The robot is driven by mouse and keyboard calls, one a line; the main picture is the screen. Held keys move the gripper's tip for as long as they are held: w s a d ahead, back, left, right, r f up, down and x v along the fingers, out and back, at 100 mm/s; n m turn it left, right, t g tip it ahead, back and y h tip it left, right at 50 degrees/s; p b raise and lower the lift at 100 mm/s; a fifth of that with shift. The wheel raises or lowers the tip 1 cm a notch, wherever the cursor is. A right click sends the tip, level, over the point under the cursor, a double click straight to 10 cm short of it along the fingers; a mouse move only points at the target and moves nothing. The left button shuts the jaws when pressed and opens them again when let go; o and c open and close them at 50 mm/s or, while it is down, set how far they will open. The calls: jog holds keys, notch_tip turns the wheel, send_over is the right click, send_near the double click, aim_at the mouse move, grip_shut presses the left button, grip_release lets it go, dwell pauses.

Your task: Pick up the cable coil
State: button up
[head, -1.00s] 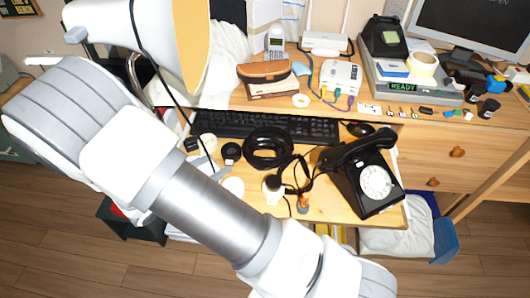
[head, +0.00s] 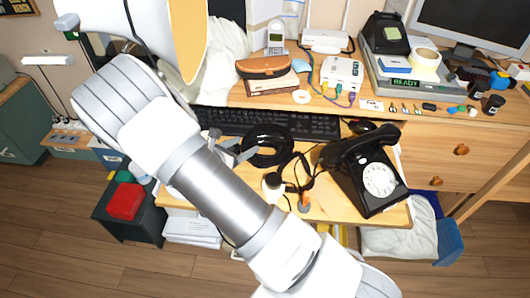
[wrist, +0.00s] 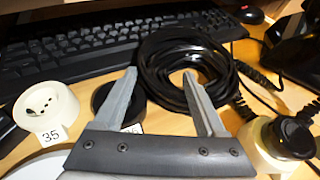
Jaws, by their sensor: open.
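The cable coil (head: 286,147) is a black ring of wound cable lying flat on the wooden pull-out shelf, in front of the keyboard. It also shows in the wrist view (wrist: 217,62), just beyond my fingers. My gripper (head: 236,150) is at the coil's left side in the head view, partly hidden behind my arm. In the wrist view my gripper (wrist: 159,77) is open and empty, its two grey fingers apart. The right fingertip overlaps the coil's near part in the picture; I cannot tell whether they touch.
A black keyboard (head: 310,128) lies behind the coil. A black dial phone (head: 372,180) stands to the right, its cord near the coil. In the wrist view, a white round piece (wrist: 47,108) and a black round piece (wrist: 118,103) lie left, and a black-topped white piece (wrist: 285,142) right.

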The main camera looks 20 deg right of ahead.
aim_at(250, 142)
jog(key=x, duration=0.3)
jog(key=shift+a, duration=0.1)
grip_shut()
